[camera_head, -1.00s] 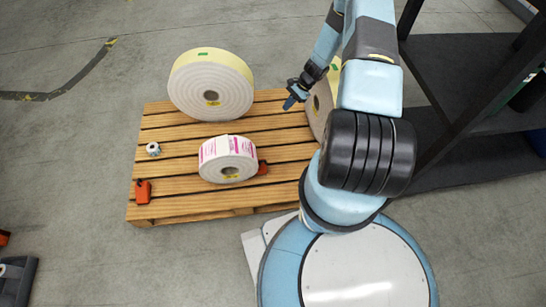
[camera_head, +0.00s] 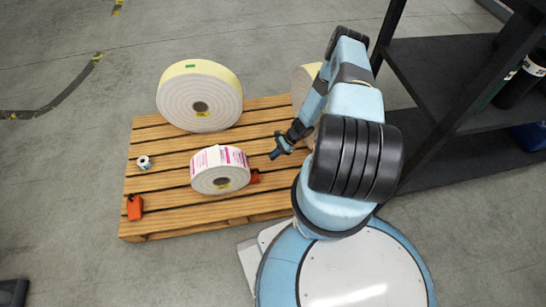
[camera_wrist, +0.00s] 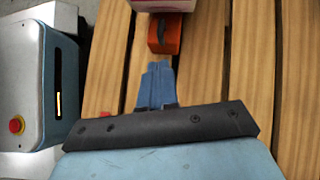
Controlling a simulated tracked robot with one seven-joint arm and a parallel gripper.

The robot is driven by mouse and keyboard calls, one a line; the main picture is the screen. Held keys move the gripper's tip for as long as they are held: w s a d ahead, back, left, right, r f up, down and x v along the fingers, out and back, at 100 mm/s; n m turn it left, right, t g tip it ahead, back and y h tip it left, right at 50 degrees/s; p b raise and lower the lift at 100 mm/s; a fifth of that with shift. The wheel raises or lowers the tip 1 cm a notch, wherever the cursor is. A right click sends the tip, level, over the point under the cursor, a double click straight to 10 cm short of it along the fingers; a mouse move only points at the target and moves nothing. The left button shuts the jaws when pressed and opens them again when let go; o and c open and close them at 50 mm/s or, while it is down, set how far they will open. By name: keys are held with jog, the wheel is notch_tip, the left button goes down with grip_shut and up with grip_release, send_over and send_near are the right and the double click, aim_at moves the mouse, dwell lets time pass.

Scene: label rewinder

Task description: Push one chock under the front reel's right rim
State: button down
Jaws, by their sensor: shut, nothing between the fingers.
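The front reel (camera_head: 219,172), white with pink print, stands on the wooden pallet. An orange-red chock (camera_head: 255,176) sits at its right rim. I cannot tell whether it touches the reel. In the wrist view this chock (camera_wrist: 164,36) lies just beyond my fingertips, with the reel's edge (camera_wrist: 165,5) above it. A second orange-red chock (camera_head: 134,208) lies at the pallet's front left, apart from the reel. My gripper (camera_head: 275,154) is shut and empty, to the right of and slightly behind the right chock. Its blue fingers (camera_wrist: 157,84) point towards that chock, apparently with a small gap.
A large cream-edged reel (camera_head: 200,98) stands behind on the pallet (camera_head: 180,220). Another reel (camera_head: 304,86) is partly hidden behind my arm. A small white roll (camera_head: 144,162) lies at left. A dark shelf (camera_head: 440,75) stands at right. A small red piece (camera_wrist: 105,114) shows beside my fingers.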

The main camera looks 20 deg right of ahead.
aim_at(256, 170)
jog(key=x, duration=0.8)
jog(key=shift+s+a, duration=0.15)
jog(key=shift+a, duration=0.65)
jog(key=shift+s+a, duration=0.1)
jog(key=shift+a, duration=0.7)
jog(key=shift+r, duration=0.1)
jog(key=v, duration=1)
jog(key=shift+w+d, duration=0.25)
jog(key=shift+d, duration=0.15)
